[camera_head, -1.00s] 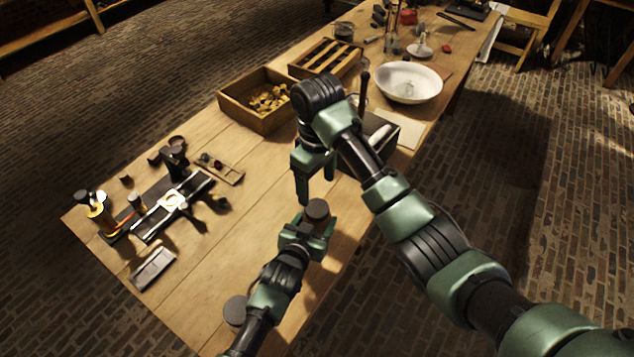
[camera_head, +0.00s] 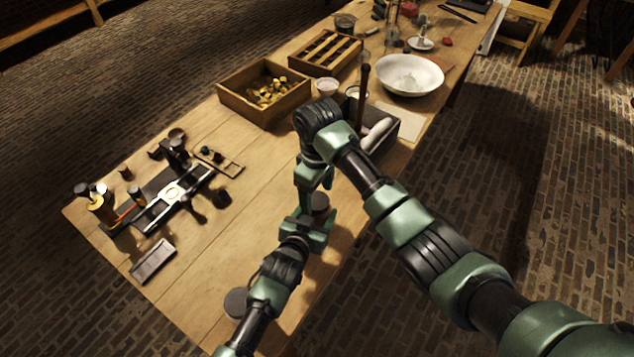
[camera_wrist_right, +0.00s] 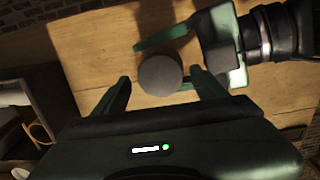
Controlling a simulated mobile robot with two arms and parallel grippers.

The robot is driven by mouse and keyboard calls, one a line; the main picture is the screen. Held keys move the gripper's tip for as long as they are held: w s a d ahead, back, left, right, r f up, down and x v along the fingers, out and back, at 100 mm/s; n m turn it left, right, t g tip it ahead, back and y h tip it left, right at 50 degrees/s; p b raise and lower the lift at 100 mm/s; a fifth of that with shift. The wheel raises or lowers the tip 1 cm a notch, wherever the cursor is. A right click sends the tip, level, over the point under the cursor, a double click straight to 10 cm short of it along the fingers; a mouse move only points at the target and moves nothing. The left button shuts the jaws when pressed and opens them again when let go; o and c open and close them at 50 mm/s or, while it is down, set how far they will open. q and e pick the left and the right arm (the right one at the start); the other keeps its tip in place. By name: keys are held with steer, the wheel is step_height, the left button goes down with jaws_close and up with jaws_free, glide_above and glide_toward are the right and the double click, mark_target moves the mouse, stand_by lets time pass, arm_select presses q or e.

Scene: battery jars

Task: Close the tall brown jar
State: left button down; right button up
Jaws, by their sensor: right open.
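A dark cylindrical jar with a round, smooth grey-brown top (camera_head: 320,202) stands between the fingers of my left gripper (camera_head: 308,228), near the table's front edge. In the right wrist view its round top (camera_wrist_right: 160,75) hides the body below, with the left gripper's green fingers (camera_wrist_right: 168,62) on either side. My right gripper (camera_head: 316,190) is open just above and behind this top, pointing down. In the right wrist view the right fingers (camera_wrist_right: 160,92) straddle the near side of the round top, with nothing between their tips. A flat grey disc (camera_head: 237,303) lies at the table's near edge.
A wooden box of brass pieces (camera_head: 235,98), a slatted wooden box (camera_head: 325,52), a white bowl (camera_head: 409,76) and a dark tray (camera_head: 385,140) lie beyond. A black-railed fixture (camera_head: 165,200) with small jars stands left.

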steer(key=shift+f, duration=0.55)
steer(key=c, duration=1.5)
steer(key=shift+o, duration=0.2)
steer(key=m, duration=0.4)
steer(key=shift+a+m, duration=0.1)
steer(key=shift+m, duration=0.3)
steer(key=m, duration=0.3)
steer(key=o, duration=1.6)
steer(key=shift+r, duration=0.1)
